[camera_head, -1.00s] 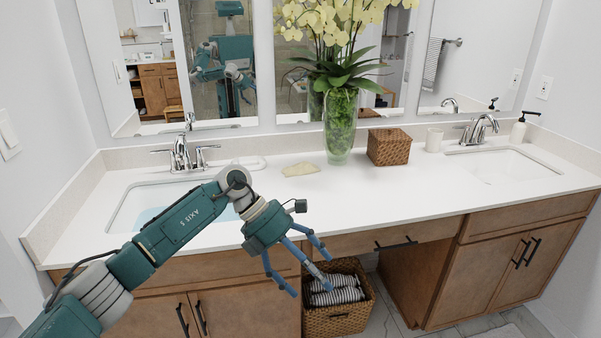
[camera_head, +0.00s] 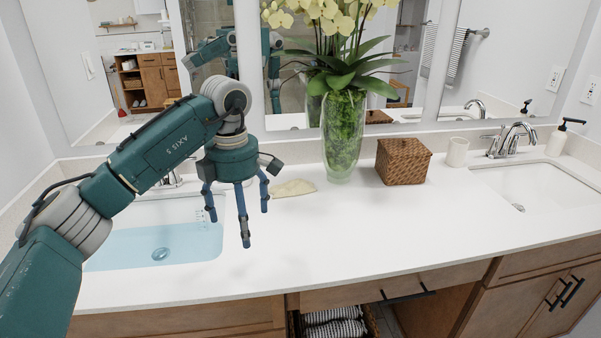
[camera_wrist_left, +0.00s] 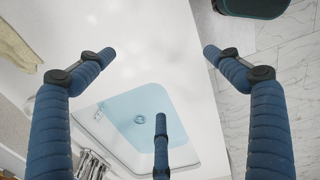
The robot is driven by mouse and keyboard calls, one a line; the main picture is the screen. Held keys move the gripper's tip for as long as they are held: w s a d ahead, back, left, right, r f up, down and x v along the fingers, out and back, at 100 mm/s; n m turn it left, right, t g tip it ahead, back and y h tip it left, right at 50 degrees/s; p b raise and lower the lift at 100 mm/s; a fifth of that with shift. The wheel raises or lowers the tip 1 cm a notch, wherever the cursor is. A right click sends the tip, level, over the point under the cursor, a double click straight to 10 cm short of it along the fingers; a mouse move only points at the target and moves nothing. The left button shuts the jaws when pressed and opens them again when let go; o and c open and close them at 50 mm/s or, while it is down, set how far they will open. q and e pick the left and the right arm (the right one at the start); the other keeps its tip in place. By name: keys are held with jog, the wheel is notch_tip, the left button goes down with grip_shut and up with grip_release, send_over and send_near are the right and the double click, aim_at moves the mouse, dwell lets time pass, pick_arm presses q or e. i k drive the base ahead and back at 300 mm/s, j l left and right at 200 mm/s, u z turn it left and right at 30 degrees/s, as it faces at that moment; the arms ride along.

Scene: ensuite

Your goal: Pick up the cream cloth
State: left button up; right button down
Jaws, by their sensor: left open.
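The cream cloth (camera_head: 293,188) lies crumpled on the white counter, left of the glass vase. My left gripper (camera_head: 240,218) points down above the counter, just left of and nearer than the cloth. Its blue fingers are spread, with nothing between them. In the left wrist view the open fingers (camera_wrist_left: 155,90) frame the counter and sink from above. A cream patch at the upper left edge there looks like the cloth (camera_wrist_left: 14,47), outside the fingers. My right gripper is not in view.
The tall orchid vase (camera_head: 342,135) and wicker box (camera_head: 403,162) stand right of the cloth. A cup (camera_head: 457,152) is farther right. The left sink (camera_head: 150,245) holds bluish water. The mirrors rise behind. The counter in front of the cloth is clear.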

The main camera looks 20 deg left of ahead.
aim_at(298, 187)
jog(key=i, duration=1.15)
